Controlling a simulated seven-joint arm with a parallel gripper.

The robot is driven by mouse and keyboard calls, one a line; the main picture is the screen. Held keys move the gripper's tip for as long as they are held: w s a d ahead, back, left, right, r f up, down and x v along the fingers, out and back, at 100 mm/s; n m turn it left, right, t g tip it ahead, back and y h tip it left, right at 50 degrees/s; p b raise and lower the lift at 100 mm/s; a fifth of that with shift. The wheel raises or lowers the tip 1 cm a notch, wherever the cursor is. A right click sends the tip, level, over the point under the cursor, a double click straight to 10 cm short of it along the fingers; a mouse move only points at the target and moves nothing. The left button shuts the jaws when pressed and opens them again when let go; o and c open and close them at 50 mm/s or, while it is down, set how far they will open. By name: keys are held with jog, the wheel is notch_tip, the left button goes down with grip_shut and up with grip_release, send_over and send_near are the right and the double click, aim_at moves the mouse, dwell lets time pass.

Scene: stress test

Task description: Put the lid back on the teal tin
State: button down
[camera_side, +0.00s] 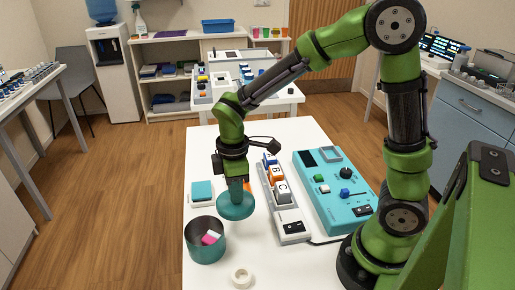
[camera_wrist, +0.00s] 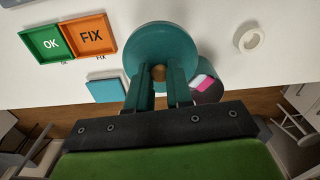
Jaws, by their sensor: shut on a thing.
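My gripper (camera_side: 236,188) points down and is shut on the small tan knob (camera_wrist: 162,71) of the round teal lid (camera_side: 236,208). The lid hangs in the air above the white table and fills the middle of the wrist view (camera_wrist: 152,40). The teal tin (camera_side: 205,252) stands upright and open near the table's left front edge, with pink and white pieces inside. The lid is apart from the tin, up and to its right in the side view. In the wrist view the tin (camera_wrist: 211,96) is partly hidden behind the lid and a finger.
A white tape ring (camera_side: 241,277) lies in front of the tin. A teal square pad (camera_side: 201,190) lies behind it. Green OK (camera_wrist: 45,44) and orange FIX (camera_wrist: 88,37) trays lie nearby. A rack of lettered blocks (camera_side: 292,226) and a teal control panel (camera_side: 325,190) stand to the right.

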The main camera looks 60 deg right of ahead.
jog(key=w+a+r, duration=0.2)
jog(key=a+r, duration=0.3)
jog(key=a, duration=0.5)
jog(key=shift+m, duration=0.6)
jog(key=shift+s+d+f, duration=0.1)
jog(key=shift+f, duration=1.5)
jog(key=shift+s+d+f, duration=0.1)
jog(key=shift+f, duration=1.45)
jog(key=shift+f, duration=0.15)
jog(key=c, duration=0.9)
grip_release()
jog(key=shift+c, duration=0.2)
jog(key=shift+o, duration=0.3)
jog(key=o, duration=0.4)
